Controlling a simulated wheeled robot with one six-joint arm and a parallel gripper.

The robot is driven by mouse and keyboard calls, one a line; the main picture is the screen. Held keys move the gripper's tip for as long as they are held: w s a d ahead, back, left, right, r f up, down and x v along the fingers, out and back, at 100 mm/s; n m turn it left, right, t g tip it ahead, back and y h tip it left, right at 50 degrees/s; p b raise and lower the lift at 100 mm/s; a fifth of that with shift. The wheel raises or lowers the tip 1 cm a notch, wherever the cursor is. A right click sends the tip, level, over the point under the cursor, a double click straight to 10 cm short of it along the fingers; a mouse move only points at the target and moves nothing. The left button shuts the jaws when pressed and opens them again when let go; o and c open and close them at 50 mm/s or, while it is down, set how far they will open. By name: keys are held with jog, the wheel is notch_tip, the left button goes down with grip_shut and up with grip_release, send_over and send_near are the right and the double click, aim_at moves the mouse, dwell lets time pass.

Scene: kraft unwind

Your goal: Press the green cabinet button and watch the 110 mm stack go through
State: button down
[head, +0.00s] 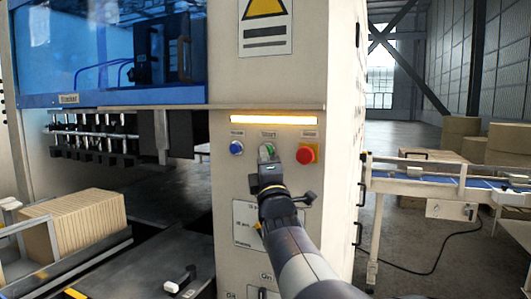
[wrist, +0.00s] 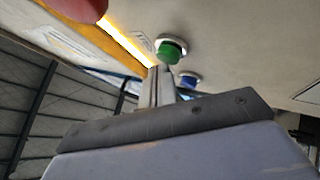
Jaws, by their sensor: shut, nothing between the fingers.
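The green button (head: 267,147) sits on the pale cabinet front (head: 225,178), between a blue button (head: 236,148) and a red button (head: 307,154). My gripper (head: 268,160) is shut and empty, just in front of and below the green button, partly covering it. In the wrist view the green button (wrist: 171,49) stands just beyond my fingertips (wrist: 162,70); I cannot tell whether they touch it. The stack (head: 75,225) of tan kraft sheets stands on edge in the infeed at the lower left.
A lit amber strip (head: 274,119) runs above the buttons. A blue-windowed machine housing (head: 105,55) is at upper left. A conveyor (head: 440,173) with a blue belt and several cardboard boxes (head: 460,135) stand at right.

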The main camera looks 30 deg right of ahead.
jog(key=shift+w+d, duration=0.25)
jog(key=shift+d, duration=0.1)
dwell(0.4)
jog(key=shift+s+a+b, duration=0.1)
jog(key=shift+a+b, duration=0.05)
jog(key=shift+b, duration=0.2)
jog(key=shift+s+a+b, duration=0.45)
jog(key=shift+a+b, duration=0.1)
jog(key=shift+b, duration=0.1)
jog(key=s+a+b, duration=0.1)
jog(key=a, duration=0.1)
jog(key=s+a+b, duration=0.2)
dwell(0.4)
